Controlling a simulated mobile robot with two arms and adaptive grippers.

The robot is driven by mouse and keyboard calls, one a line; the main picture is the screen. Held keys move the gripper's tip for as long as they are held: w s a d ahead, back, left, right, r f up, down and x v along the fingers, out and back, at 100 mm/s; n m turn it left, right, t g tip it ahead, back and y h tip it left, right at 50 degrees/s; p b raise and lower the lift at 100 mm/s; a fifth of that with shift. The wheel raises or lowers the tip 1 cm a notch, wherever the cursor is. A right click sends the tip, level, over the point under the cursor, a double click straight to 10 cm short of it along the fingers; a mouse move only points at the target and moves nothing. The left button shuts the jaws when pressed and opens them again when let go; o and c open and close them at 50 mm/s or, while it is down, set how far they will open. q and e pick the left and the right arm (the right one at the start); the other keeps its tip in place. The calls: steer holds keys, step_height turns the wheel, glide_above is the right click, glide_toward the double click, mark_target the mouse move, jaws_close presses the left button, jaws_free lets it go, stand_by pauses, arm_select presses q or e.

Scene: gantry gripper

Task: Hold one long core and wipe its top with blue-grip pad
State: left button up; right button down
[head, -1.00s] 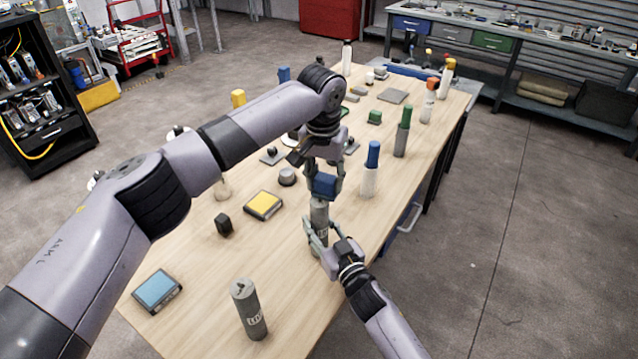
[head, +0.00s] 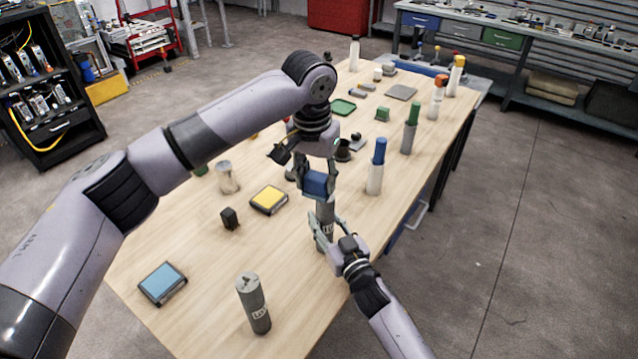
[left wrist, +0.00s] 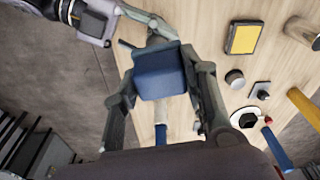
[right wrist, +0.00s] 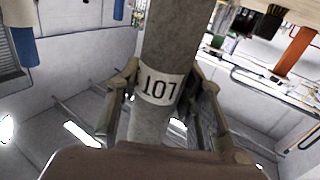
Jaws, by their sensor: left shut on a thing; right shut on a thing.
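My left gripper (head: 317,186) is shut on the blue-grip pad (head: 319,182), a blue block that also fills the middle of the left wrist view (left wrist: 160,72). My right gripper (head: 325,238) is shut around a long grey core (head: 325,213), which stands upright near the table's right edge. Another long grey core (head: 254,303) stands free at the table's front.
A blue-topped pad (head: 162,284), a yellow-topped pad (head: 269,199) and a small black block (head: 230,218) lie to the left. A white bottle with a blue top (head: 376,168) stands close behind the held core. Several other items fill the far table.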

arm_select(q)
steer(key=shift+r, duration=2.6)
steer(key=shift+f, duration=0.2)
